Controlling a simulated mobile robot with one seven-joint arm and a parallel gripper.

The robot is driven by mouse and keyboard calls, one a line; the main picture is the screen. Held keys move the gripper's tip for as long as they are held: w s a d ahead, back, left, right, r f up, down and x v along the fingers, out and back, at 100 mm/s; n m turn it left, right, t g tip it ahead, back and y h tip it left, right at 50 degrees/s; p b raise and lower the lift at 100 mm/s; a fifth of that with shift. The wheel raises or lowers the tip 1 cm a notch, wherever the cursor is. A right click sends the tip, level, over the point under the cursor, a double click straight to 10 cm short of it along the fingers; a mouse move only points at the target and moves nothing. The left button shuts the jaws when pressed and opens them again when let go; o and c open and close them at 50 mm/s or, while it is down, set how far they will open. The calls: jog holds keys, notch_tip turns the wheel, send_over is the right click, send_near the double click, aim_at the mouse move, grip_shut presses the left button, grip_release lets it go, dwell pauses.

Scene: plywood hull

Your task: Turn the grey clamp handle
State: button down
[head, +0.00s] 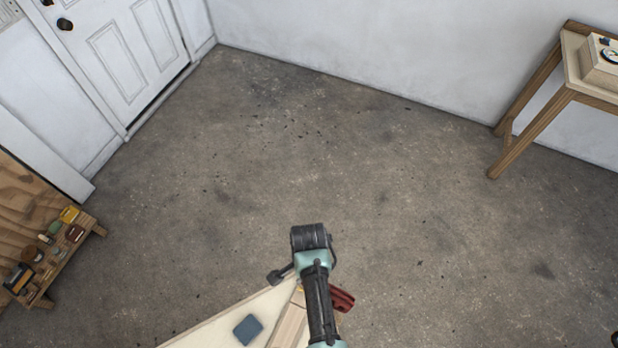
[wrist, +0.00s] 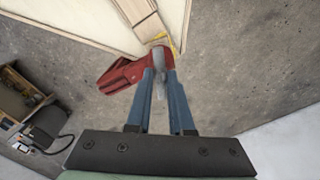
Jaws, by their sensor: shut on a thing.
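A red clamp (wrist: 122,75) sits at the edge of the pale plywood hull (wrist: 82,28) in the wrist view, by a wooden strip (wrist: 143,20) and a yellow piece (wrist: 161,41). Its grey handle (wrist: 160,84) lies between the blue fingers of my gripper (wrist: 159,76), which is shut on it. In the head view only a red part of the clamp (head: 342,299) shows beside my arm. My arm hides the handle and the fingertips there.
A blue-grey pad (head: 248,330) lies on the hull's pale panel (head: 205,328). A low wooden bench with tools (head: 75,232) stands at the left, and a wooden table (head: 572,75) at the upper right. The concrete floor (head: 280,150) between is clear.

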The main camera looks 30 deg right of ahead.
dwell(0.7)
jog(key=c, duration=0.8)
grip_release()
jog(key=shift+o, duration=0.2)
jog(key=shift+r, duration=0.1)
notch_tip(320, 180, up, 13)
jog(key=b, duration=0.2)
